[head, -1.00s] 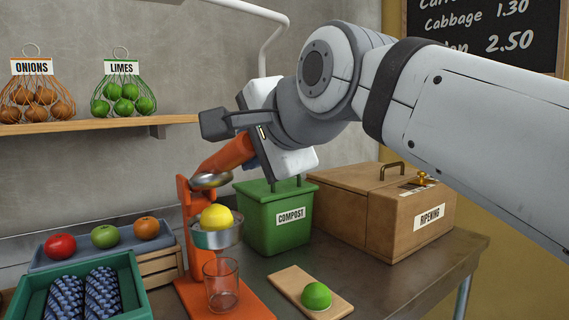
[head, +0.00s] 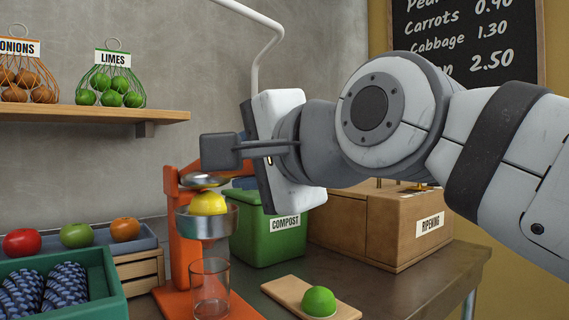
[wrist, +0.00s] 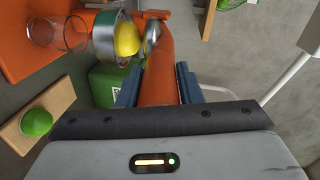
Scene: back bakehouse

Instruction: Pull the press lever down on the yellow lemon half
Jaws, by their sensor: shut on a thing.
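The orange press (head: 181,228) stands on the table at centre left in the head view. Its metal cup (head: 208,224) holds the yellow lemon half (head: 209,203), which also shows in the wrist view (wrist: 127,40). The metal pressing dome (head: 200,180) hangs just above the lemon; I cannot tell whether they touch. My gripper (wrist: 159,72) is shut on the orange lever (wrist: 157,55), with a blue finger on each side of it. In the head view my gripper and wrist hide most of the lever.
A clear glass (head: 210,290) stands under the cup. A green compost bin (head: 268,236) and a wooden ripening box (head: 370,229) stand behind. A board (head: 292,292) with a green lime half (head: 319,301) lies at front right. A fruit tray (head: 150,243) and green crate (head: 110,276) are at left.

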